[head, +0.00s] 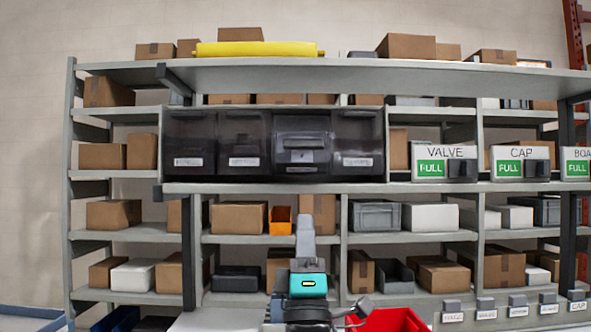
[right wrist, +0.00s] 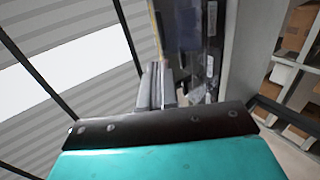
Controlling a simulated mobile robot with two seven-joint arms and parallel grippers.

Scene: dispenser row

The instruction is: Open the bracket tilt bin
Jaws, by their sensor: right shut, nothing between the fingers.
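Four dark tilt bins sit side by side in a grey housing on the upper shelf in the head view: the far left bin (head: 190,140), the second (head: 243,140), the third (head: 302,145) and the far right bin (head: 358,140). Their labels are too small to read, so I cannot tell which is the bracket bin. The third bin's front looks lighter and more prominent than the others. My right gripper (head: 305,225) points up, below and apart from the bins. Its fingers also show in the right wrist view (right wrist: 157,85), shut and empty. My left gripper is out of view.
Signs for valve (head: 431,152) and cap (head: 508,152), marked full, stand right of the bins. Shelves hold cardboard boxes (head: 238,217) and an orange bin (head: 281,221). A red bin (head: 392,322) is low at front. The shelf edge (head: 270,188) runs beneath the bins.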

